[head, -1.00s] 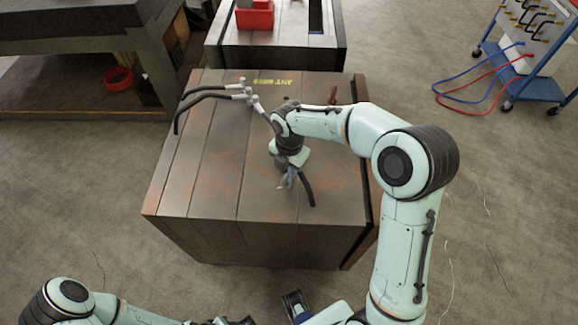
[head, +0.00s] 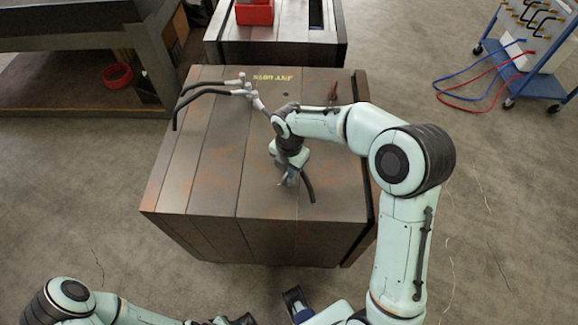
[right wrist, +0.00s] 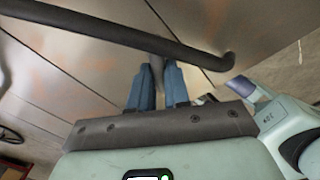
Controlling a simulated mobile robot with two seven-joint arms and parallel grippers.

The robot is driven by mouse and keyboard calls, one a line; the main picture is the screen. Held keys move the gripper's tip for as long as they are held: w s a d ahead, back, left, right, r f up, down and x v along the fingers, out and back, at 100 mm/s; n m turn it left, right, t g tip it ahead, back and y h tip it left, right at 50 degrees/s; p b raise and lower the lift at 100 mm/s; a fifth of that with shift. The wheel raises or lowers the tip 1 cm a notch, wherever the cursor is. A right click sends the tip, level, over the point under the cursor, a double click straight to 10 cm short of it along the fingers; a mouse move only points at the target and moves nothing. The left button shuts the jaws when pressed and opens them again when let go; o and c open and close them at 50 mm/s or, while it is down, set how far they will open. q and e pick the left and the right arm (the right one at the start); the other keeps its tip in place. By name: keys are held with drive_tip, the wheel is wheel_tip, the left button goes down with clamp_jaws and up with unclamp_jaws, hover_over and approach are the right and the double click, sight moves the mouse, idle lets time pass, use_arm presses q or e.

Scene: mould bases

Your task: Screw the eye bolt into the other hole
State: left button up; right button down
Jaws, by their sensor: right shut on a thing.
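The mould base (head: 215,165) is a large rust-stained steel block with yellow lettering on top. My right gripper (head: 287,180) is low over the middle of its top, partly hidden by its wrist in the head view. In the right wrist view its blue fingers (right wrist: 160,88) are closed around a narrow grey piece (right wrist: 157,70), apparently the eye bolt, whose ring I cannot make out. I cannot tell whether it touches a hole; no hole mouth shows below it. My left gripper (head: 238,320) shows only partly at the bottom edge; its jaws are unclear.
Other hoses (head: 200,92) stick out at the back left. A small dark-red piece (head: 332,93) is at the back right. A second block with a red bin (head: 254,13) stands behind.

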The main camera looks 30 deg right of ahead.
drive_tip(key=shift+f, duration=0.15)
drive_tip(key=m, duration=0.2)
drive_tip(key=shift+m, duration=0.4)
drive_tip(key=m, duration=0.4)
drive_tip(key=shift+b, duration=0.3)
drive_tip(key=shift+s+f+m, duration=0.1)
drive_tip(key=shift+m, duration=1.1)
drive_tip(key=m, duration=0.5)
drive_tip(key=shift+a, duration=0.1)
drive_tip(key=m, duration=0.4)
drive_tip(key=shift+f, duration=0.1)
